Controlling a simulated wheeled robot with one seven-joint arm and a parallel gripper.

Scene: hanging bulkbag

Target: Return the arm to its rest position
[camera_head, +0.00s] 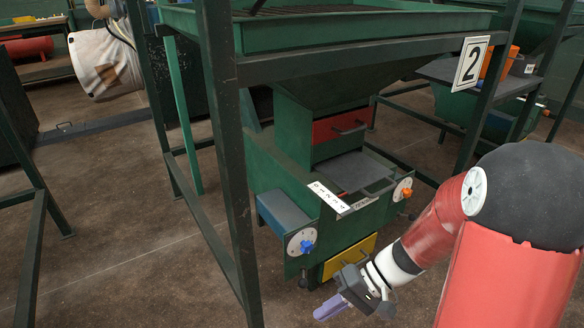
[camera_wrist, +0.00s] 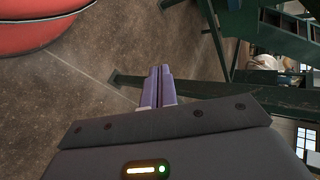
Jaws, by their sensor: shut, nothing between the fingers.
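My gripper (camera_head: 330,307) is at the lower middle of the head view, at the end of my red and white arm, which bends down and to the left. Its purple fingers point left and slightly down, in front of the green machine's frame. In the wrist view the two purple fingers (camera_wrist: 160,84) lie side by side, shut, with nothing between them. Floor and a dark green beam show beyond them. The gripper appears apart from the machine.
A green machine (camera_head: 280,190) with a yellow drawer (camera_head: 349,258), a red panel and dials stands inside a dark green frame (camera_head: 228,150) marked 2. A white bulk bag (camera_head: 105,65) hangs at the upper left. Brown floor (camera_head: 120,230) is open at the left.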

